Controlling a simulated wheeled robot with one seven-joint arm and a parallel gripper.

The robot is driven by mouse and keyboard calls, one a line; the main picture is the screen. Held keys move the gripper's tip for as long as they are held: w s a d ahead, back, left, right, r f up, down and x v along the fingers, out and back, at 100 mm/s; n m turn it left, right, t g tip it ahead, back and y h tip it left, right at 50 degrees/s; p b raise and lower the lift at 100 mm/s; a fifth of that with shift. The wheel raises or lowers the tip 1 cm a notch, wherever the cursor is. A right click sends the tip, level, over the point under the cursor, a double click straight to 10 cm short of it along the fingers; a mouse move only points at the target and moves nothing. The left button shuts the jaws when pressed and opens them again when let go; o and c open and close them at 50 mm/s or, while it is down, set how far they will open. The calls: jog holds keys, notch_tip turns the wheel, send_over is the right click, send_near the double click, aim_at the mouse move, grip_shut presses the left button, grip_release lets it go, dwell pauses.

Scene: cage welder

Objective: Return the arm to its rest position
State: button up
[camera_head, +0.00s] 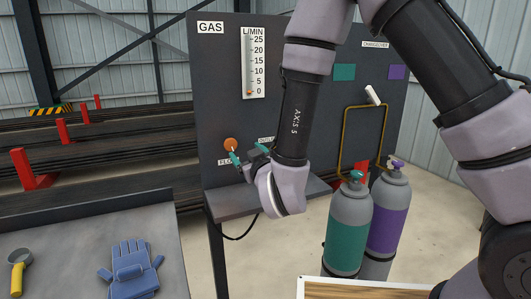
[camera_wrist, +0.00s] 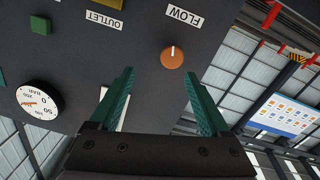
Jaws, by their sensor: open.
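My gripper (camera_wrist: 157,103) is open and empty, with its two green fingers apart in the wrist view. In the head view my gripper (camera_head: 248,158) is at the lower part of the dark gas panel (camera_head: 222,85), close to the orange flow knob (camera_head: 231,144). In the wrist view the flow knob (camera_wrist: 172,57) lies beyond the gap between the fingertips, and nothing is between the fingers. My arm (camera_head: 297,115) reaches in from the upper right and hides part of the panel.
A flow gauge (camera_head: 254,65) reads near 0. A green cylinder (camera_head: 348,228) and a purple cylinder (camera_head: 388,212) stand below the arm. A pressure dial (camera_wrist: 40,99) shows in the wrist view. Blue gloves (camera_head: 131,268) and a yellow-handled tool (camera_head: 18,271) lie on a grey table (camera_head: 75,232).

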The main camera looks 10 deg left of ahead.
jog(key=w+d+r+m+g+h, duration=0.15)
jog(key=w+d+r+m, duration=0.25)
jog(key=d+r, duration=0.4)
jog(key=w+d+r+m+g+h, duration=0.1)
jog(key=w+d+r+m+h, duration=0.3)
jog(key=d, duration=0.7)
jog(key=s+d+r+m+g, duration=0.1)
jog(key=s+d+r+g, duration=0.2)
jog(key=d, duration=0.4)
jog(key=s+d+r+m, duration=0.1)
jog(key=s+d+r, duration=0.25)
jog(key=d, duration=0.25)
jog(key=s+d+m+g, duration=0.1)
jog(key=s+d, duration=0.2)
jog(key=s, duration=0.3)
jog(key=s+d+m+g+h, duration=0.1)
jog(key=s+d+m, duration=0.1)
jog(key=s+d, duration=0.2)
jog(key=s, duration=0.3)
jog(key=shift+d+r, duration=0.15)
jog(key=shift+d, duration=0.15)
jog(key=shift+g, duration=0.25)
grip_shut()
